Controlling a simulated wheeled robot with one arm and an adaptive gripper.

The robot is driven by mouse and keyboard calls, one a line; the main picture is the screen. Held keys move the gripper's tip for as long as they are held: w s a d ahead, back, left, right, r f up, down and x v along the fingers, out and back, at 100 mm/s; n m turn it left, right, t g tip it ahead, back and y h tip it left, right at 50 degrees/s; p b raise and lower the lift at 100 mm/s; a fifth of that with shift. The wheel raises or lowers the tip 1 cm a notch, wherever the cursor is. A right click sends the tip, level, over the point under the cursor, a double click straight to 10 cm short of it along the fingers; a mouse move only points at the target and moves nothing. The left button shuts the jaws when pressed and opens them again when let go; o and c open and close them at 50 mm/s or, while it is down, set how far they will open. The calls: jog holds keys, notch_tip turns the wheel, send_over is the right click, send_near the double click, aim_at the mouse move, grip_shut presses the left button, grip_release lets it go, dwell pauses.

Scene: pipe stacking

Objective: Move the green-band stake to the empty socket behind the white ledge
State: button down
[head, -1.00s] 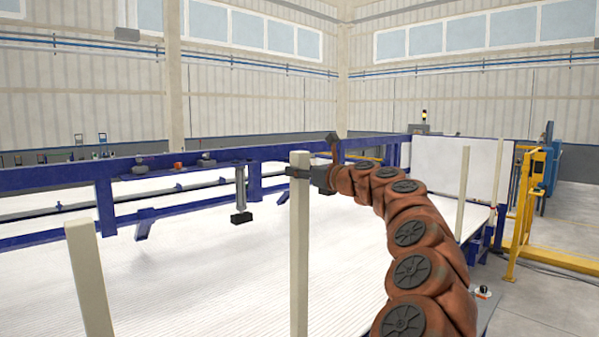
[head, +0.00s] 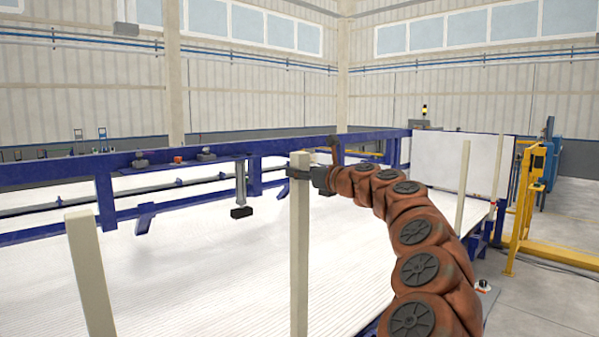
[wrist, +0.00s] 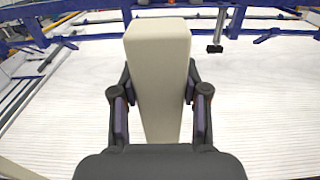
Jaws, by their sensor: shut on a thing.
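My gripper (head: 301,173) is shut on a tall cream square stake (head: 299,250), near its top. The stake stands upright in the middle of the head view, its lower end cut off by the frame edge. In the wrist view my gripper (wrist: 161,112) has one finger on each side of the stake (wrist: 158,62). No green band shows on any stake. No socket can be made out. A large white ribbed surface (head: 190,270) lies beyond the held stake; I cannot tell whether it is the white ledge.
Another cream stake (head: 91,275) stands at the front left, leaning slightly. A thinner stake (head: 464,185) stands at the right. A blue beam frame (head: 60,173) runs along the back, with a hanging dark-footed cylinder (head: 241,195). A yellow rail (head: 518,205) stands at the right.

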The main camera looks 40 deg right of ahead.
aim_at(305, 190)
jog(key=shift+s+f, duration=0.1)
jog(key=shift+f, duration=0.3)
jog(key=shift+d+f, duration=0.1)
jog(key=shift+f, duration=0.25)
jog(key=shift+f+b, duration=0.45)
jog(key=shift+f, duration=0.2)
dwell(0.5)
jog(key=shift+f+b, duration=0.3)
jog(key=shift+f, duration=0.7)
jog(key=c, duration=0.5)
grip_release()
jog(key=shift+f, duration=0.1)
jog(key=shift+s, duration=0.15)
